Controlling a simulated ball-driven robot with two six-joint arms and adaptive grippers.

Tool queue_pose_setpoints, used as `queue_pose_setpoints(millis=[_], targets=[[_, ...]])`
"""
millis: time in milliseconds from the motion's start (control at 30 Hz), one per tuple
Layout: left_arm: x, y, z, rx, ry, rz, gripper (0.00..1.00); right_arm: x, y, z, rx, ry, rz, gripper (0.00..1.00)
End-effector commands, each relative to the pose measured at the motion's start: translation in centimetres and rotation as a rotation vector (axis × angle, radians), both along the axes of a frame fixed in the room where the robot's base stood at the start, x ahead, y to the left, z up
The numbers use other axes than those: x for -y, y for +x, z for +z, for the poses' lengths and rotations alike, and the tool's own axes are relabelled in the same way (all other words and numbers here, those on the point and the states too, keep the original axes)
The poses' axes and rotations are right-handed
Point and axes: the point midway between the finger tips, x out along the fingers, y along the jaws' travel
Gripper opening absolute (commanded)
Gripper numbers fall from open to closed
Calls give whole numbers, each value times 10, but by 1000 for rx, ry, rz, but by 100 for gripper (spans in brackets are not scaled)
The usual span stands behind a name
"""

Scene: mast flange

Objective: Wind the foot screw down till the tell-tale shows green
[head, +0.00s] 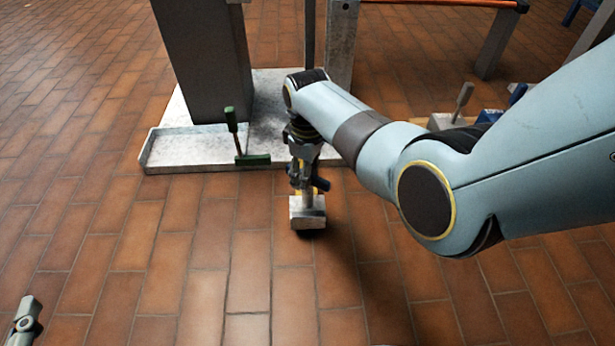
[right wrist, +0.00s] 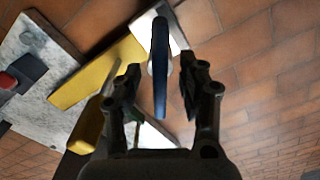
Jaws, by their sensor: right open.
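The foot screw's dark blue bar handle (right wrist: 160,62) stands between the open fingers of my right gripper (right wrist: 158,78) in the right wrist view, with gaps on both sides. In the head view my right gripper (head: 308,178) points down over the screw, hiding most of it. The pale foot block (head: 307,216) shows below on the tiles; its pale plate also shows in the right wrist view (right wrist: 172,28). A yellow arm (right wrist: 95,75) runs beside the screw. I see no green tell-tale; a red patch (right wrist: 8,81) sits on a dark block, its role unclear. A grey jointed part of my left gripper (head: 25,320) shows at lower left.
A dark mast (head: 203,60) stands on a pale base plate (head: 270,95). A grey post (head: 341,45) and an orange rail (head: 450,3) stand behind. Tiles in front are clear.

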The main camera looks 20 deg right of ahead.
Motion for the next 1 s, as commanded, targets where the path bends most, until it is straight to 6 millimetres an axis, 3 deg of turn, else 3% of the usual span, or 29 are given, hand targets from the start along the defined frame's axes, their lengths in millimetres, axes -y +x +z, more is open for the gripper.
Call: queue_pose_setpoints(millis=[533,833,1000], targets=[[5,28,50,210,-1,-22,40,0,0,-9,-1,0,0,41],[5,32,56,230,-1,-23,40,0,0,-8,0,0,0,1],[5,30,52,217,-1,-23,40,0,0,-8,0,0,-1,0]])
